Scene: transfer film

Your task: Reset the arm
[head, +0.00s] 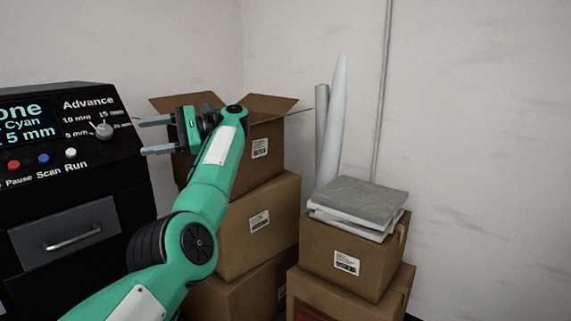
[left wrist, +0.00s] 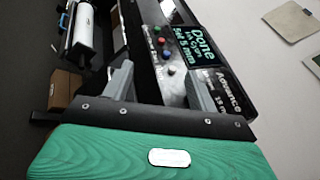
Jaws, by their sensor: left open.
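My left arm comes in from the lower left of the head view. My left gripper (head: 143,136) is open and empty, its two fingers pointing left toward the black machine (head: 60,200). It is raised in front of an open cardboard box (head: 270,145) and right of the machine's control panel. In the left wrist view the open fingers (left wrist: 158,72) show with the machine's panel (left wrist: 178,88) beyond them. Whether they touch the machine is unclear, but nothing is held. The display (head: 28,120) reads "Cyan" and "5 mm"; the left wrist view adds "Done". My right gripper is not in view.
Stacked cardboard boxes (head: 262,220) stand behind my arm. Grey and white folded sheets (head: 360,200) lie on a lower stack, with upright rolls (head: 333,130) behind. The machine has an Advance knob (head: 103,130), coloured buttons and a drawer (head: 68,233). A white roll (left wrist: 83,25) shows at upper left.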

